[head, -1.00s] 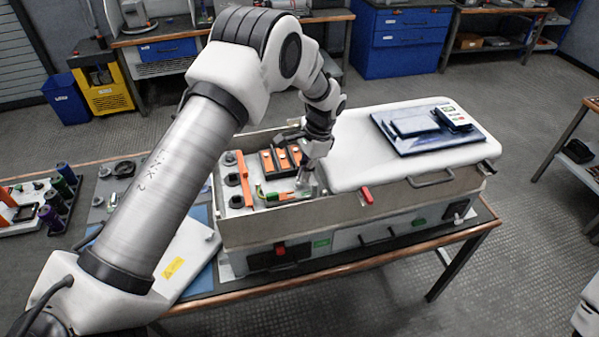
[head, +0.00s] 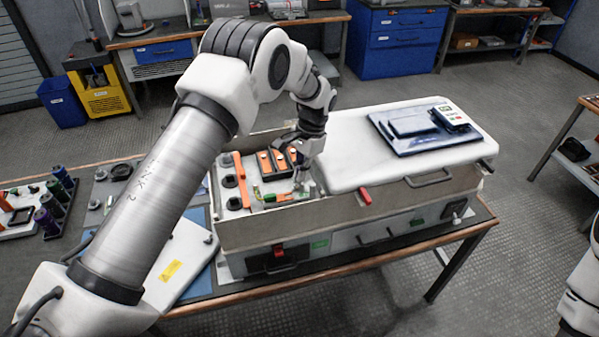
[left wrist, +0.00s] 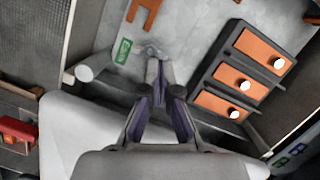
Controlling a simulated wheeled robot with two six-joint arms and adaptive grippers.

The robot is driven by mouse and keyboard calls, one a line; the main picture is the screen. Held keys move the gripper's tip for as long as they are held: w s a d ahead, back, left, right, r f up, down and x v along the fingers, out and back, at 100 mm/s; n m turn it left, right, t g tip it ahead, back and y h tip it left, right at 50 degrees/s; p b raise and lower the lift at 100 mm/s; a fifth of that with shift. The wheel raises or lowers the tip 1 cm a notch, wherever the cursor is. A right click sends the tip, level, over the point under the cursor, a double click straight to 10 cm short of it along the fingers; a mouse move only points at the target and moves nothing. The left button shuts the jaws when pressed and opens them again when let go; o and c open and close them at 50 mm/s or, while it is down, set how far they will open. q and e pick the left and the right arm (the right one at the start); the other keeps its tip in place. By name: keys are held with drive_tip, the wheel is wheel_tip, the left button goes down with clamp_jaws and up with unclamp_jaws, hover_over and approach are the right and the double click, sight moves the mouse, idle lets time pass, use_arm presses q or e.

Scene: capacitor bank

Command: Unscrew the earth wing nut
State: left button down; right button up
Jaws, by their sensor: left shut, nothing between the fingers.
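The open grey capacitor cabinet (head: 300,236) stands on the bench. My left gripper (head: 301,185) points down into its open bay, just left of the white cover. In the left wrist view the shut, empty fingers (left wrist: 160,66) reach toward a small grey metal fitting (left wrist: 152,50) on the cabinet's grey panel. It may be the earth wing nut, but its shape is too small and partly hidden to be sure. The tips look close to it; I cannot tell whether they touch. My right gripper is out of view.
A black block with orange panels and white studs (left wrist: 235,85) stands right of the fingers. A green label (left wrist: 122,51) and an orange bracket (left wrist: 143,15) lie beyond. Dark cylinders (head: 60,177) stand on the left.

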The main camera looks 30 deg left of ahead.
use_arm(q)
drive_tip(key=shift+a+f+n, duration=0.1)
drive_tip(key=shift+a+n, duration=0.05)
drive_tip(key=shift+n, duration=0.55)
idle(1.0)
